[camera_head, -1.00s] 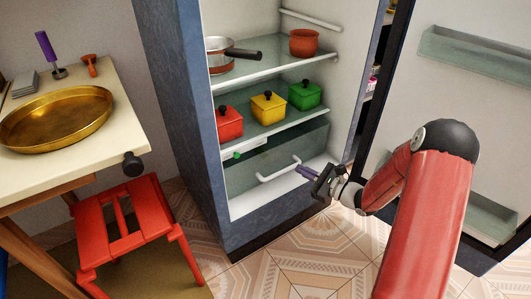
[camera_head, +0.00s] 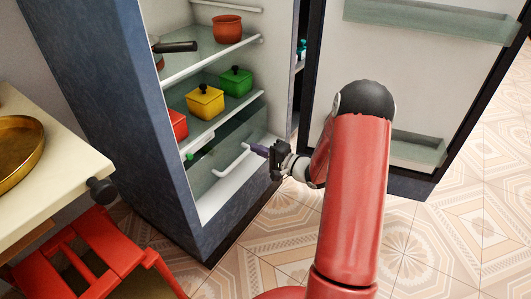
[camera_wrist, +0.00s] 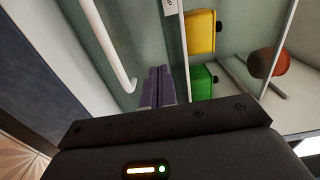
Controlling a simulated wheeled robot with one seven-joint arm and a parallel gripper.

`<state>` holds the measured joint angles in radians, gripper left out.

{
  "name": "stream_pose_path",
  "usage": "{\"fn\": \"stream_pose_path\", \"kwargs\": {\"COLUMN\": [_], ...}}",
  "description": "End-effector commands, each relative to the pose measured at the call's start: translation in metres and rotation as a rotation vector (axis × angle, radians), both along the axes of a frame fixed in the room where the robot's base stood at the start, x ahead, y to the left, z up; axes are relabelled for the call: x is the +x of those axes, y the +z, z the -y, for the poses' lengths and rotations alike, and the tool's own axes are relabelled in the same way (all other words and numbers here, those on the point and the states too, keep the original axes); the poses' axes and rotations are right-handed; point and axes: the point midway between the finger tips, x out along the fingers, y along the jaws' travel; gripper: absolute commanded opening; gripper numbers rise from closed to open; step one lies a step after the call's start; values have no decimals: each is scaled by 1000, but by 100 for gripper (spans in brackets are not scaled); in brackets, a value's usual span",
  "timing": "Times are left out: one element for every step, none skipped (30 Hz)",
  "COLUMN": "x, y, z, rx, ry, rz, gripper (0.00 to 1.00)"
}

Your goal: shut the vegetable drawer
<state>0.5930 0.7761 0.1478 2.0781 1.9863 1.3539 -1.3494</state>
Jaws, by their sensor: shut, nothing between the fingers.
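The vegetable drawer (camera_head: 250,121) is a clear greenish panel low in the open fridge, with a white bar handle (camera_head: 232,162). Its front stands back from the front edge of the white fridge floor; whether it is fully in I cannot tell. My gripper (camera_head: 254,148) points at the drawer front from the right, its purple fingers closed together and empty. In the wrist view the fingers (camera_wrist: 158,76) point at the drawer panel (camera_wrist: 145,30), beside the handle (camera_wrist: 108,42) and not around it. Whether the fingertips touch the panel is unclear.
The fridge door (camera_head: 400,75) stands open at the right. Shelves above the drawer hold a yellow pot (camera_head: 205,102), a green pot (camera_head: 236,81) and other cookware. A table (camera_head: 60,165) and a red chair (camera_head: 105,260) stand at left. Tiled floor is free at right.

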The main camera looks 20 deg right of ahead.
Motion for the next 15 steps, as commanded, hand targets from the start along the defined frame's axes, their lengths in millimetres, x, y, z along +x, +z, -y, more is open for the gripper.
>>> {"fn": "stream_pose_path", "kwargs": {"x": [9, 15, 22, 26, 31, 37, 41, 45, 49, 52, 55, 58, 60, 62, 63], "y": [0, 0, 0, 0, 0, 0, 0, 0, 0, 0, 0, 0, 0, 0, 0], "z": [-8, -12, -17, -20, -24, -28, -31, -34, -37, -39, -40, -43, -44, -45, -47], "rx": [1, 1, 1, 1, 1, 1, 1, 1, 1, 1, 0, 0, 1, 1, 1], "ry": [4, 4, 3, 3, 3, 3, 2, 2, 2, 1, 1, 0, 1, 1, 1], "rz": [0, 0, 1, -1, 1, 0, -1, -1, -1, -1, 0, 0, -1, -1, -1], "gripper": [0, 0, 0, 0, 0, 0, 0, 0, 0, 0, 0, 0, 0, 0, 0]}}
